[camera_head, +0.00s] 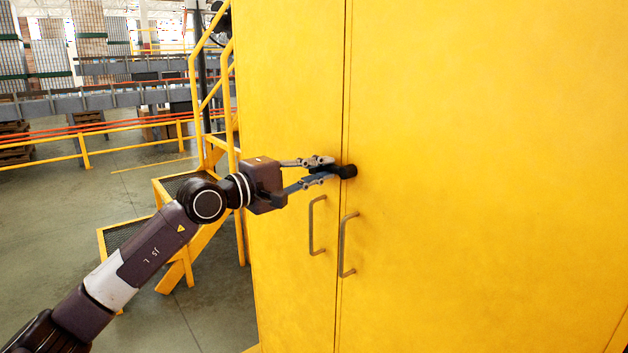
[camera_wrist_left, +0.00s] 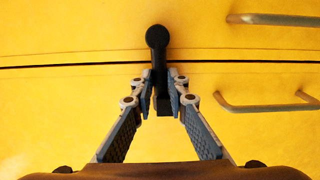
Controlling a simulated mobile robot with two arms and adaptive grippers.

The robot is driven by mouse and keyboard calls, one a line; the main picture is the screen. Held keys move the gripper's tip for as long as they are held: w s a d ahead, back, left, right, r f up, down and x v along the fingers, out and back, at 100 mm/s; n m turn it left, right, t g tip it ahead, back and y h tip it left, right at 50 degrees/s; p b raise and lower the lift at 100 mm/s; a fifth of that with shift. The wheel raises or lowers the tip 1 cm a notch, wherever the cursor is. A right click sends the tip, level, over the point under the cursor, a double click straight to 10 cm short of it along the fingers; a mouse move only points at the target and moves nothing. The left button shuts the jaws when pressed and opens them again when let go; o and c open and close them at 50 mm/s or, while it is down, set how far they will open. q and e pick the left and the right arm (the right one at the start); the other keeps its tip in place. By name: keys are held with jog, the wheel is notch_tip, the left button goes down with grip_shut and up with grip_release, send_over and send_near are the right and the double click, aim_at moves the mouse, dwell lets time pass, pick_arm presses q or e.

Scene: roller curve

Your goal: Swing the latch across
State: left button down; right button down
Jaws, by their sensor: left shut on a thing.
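A black latch (camera_head: 347,171) with a round pivot end sits on the front of a yellow cabinet (camera_head: 480,150). It lies across the seam between the two doors, with its round end on the right door. My left gripper (camera_head: 328,170) is shut on the latch's arm, left of the pivot. In the left wrist view the latch (camera_wrist_left: 157,40) shows its round knob beyond the seam, and its shaft runs back between the fingers of my left gripper (camera_wrist_left: 162,100). The fingers hide part of the shaft. My right gripper is in neither view.
Two bar handles, one on the left door (camera_head: 312,226) and one on the right door (camera_head: 343,245), stick out below the latch. Yellow steps with railings (camera_head: 170,200) stand left of the cabinet. Open floor (camera_head: 60,230) lies farther left.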

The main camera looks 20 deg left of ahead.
pick_arm(q)
jog(key=shift+r, duration=0.1)
jog(key=shift+m, duration=0.3)
jog(key=c, duration=1.9)
grip_release()
jog(key=shift+v, duration=6.05)
